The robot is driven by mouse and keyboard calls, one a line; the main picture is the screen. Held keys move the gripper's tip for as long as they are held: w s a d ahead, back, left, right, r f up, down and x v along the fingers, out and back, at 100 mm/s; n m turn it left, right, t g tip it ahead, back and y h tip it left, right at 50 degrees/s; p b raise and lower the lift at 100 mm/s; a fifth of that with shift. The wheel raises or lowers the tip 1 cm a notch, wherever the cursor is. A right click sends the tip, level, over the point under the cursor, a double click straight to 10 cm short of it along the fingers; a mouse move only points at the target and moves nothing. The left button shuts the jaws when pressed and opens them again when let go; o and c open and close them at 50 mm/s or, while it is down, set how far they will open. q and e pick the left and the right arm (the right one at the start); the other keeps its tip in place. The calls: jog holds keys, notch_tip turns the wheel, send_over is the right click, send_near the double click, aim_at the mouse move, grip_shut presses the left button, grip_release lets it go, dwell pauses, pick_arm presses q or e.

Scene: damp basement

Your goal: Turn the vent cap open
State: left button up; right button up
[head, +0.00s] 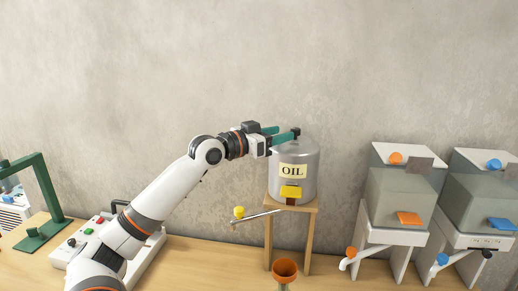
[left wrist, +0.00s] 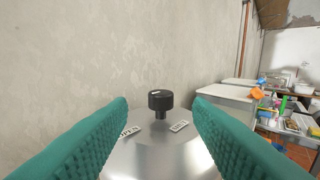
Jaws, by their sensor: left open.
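The vent cap is a black ridged knob (left wrist: 160,101) with a white mark on its top. It stands on a short stem on the flat silver lid (left wrist: 165,158) of the oil drum. In the head view the drum (head: 312,180) carries an OIL label and stands on a small wooden stand. My left gripper (head: 283,134) is level above the drum top, with its green fingers reaching to the right. In the left wrist view its fingers (left wrist: 160,112) are open, with the cap centred beyond or between the tips. I cannot tell which. My right gripper is not in view.
A yellow tap (head: 291,192) and a sloping lever with a yellow knob (head: 239,212) are on the drum's front. An orange funnel (head: 286,268) stands below. Two grey dispensers (head: 400,200) stand to the right. The concrete wall is close behind.

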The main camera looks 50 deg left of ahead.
pick_arm(q)
jog(key=s, duration=0.2)
jog(key=s+b, duration=0.2)
jog(key=s, duration=0.1)
jog(key=shift+s+a, duration=0.25)
jog(key=shift+s, duration=0.1)
